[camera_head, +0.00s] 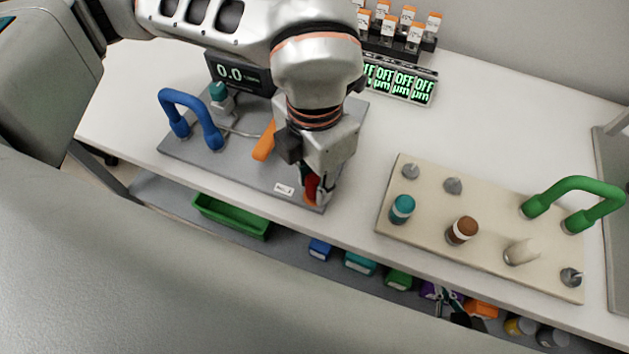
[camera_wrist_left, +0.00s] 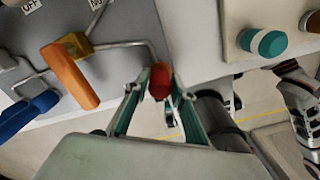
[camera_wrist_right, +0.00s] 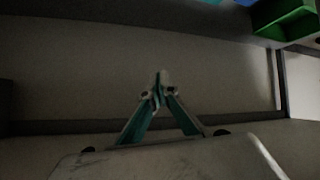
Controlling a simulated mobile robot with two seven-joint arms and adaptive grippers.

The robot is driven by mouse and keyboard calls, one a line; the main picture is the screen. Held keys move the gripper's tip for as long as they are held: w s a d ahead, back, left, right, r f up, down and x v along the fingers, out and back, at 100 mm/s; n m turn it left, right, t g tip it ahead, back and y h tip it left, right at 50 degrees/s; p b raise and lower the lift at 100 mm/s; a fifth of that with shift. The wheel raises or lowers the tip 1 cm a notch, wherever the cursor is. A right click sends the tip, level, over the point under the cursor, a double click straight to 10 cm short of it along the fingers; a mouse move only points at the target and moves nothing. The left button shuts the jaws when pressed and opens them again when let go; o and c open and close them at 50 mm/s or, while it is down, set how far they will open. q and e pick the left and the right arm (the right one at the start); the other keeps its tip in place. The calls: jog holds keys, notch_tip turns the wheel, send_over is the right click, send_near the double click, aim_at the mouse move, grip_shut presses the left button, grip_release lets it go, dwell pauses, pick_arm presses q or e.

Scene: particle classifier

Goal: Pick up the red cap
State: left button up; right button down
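The red cap (camera_head: 311,189) is at the front right corner of the grey plate (camera_head: 245,172), partly hidden by my left gripper (camera_head: 318,192). In the left wrist view the red cap (camera_wrist_left: 160,82) sits between the fingertips of my left gripper (camera_wrist_left: 161,84), which are drawn in close against both its sides. The gripper looks shut on it. Whether the cap stands clear of the plate is not plain. My right gripper (camera_wrist_right: 158,88) is shut and empty, fingertips together, low beyond the table's front edge.
A blue handle (camera_head: 190,115) and an orange lever (camera_head: 265,141) stand on the grey plate, close to my left gripper. A beige board (camera_head: 430,240) with capped vials and a green handle (camera_head: 573,198) is to the right. A green bin (camera_head: 232,216) sits below the front edge.

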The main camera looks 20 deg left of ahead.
aim_at(315, 178)
pick_arm(q)
jog(key=shift+c, duration=0.5)
pick_arm(e)
jog(key=shift+s+f, duration=0.1)
